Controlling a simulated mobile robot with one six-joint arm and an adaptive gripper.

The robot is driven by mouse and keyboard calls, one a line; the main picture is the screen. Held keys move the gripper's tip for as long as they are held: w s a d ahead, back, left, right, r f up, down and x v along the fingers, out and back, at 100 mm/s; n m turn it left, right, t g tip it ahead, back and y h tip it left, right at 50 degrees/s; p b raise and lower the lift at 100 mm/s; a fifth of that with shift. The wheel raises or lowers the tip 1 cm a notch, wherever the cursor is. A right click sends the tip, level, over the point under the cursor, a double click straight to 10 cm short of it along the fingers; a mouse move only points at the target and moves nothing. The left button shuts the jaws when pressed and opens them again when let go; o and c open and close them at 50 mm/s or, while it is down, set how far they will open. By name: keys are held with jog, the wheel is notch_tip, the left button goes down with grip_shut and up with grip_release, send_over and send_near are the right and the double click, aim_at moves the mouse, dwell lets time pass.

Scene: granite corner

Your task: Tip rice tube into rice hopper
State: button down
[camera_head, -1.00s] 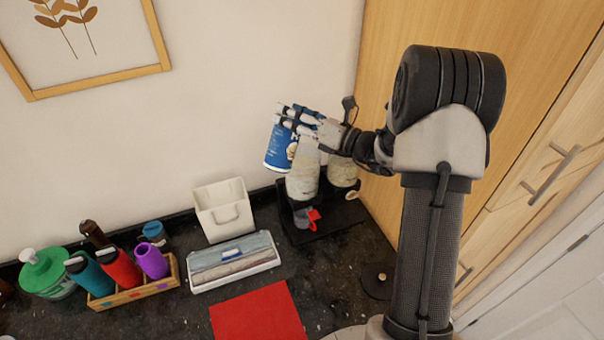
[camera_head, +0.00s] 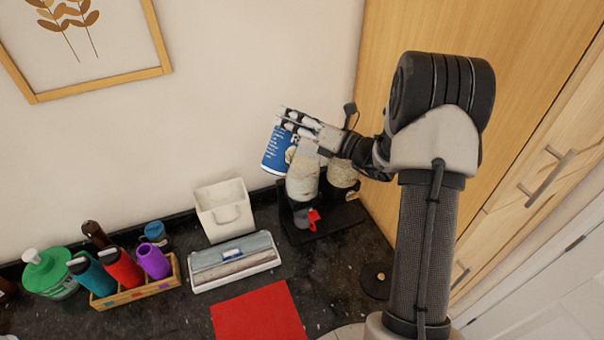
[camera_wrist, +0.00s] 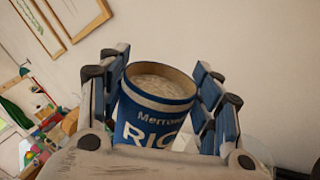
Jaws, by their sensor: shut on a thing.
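My gripper (camera_head: 300,123) is shut on the blue rice tube (camera_head: 274,152), above the back of the counter near the wall. In the wrist view the tube (camera_wrist: 150,122) sits between both fingers (camera_wrist: 163,100). Its top is open, pale grains show inside, and its label reads "RIC", partly cut off. Two clear hoppers with pale contents stand in a black stand below and right of the tube: a left hopper (camera_head: 302,180) and a right hopper (camera_head: 342,175). My gripper and wrist overlap their tops, so their openings are hidden. I cannot tell which is the rice hopper.
A red tag (camera_head: 314,216) hangs at the front of the black stand (camera_head: 338,217). Left of it are a white bin (camera_head: 223,222) and a wrap box (camera_head: 232,275). A wooden bottle rack (camera_head: 140,292) stands farther left. The wooden cabinet (camera_head: 385,70) is close on the right.

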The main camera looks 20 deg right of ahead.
dwell(0.5)
jog(key=shift+d+f+m, duration=0.1)
jog(key=shift+f+m, duration=0.1)
jog(key=shift+m, duration=0.3)
jog(key=shift+f+p, duration=0.1)
jog(key=shift+p, duration=0.3)
jog(key=shift+w+f+m, duration=0.1)
jog(key=shift+f+m, duration=0.1)
jog(key=shift+m, duration=0.2)
jog(key=shift+f, duration=0.1)
jog(key=shift+d+f+m+p, duration=0.15)
jog(key=shift+m+p, duration=0.15)
jog(key=shift+m, duration=0.2)
jog(key=shift+f, duration=0.15)
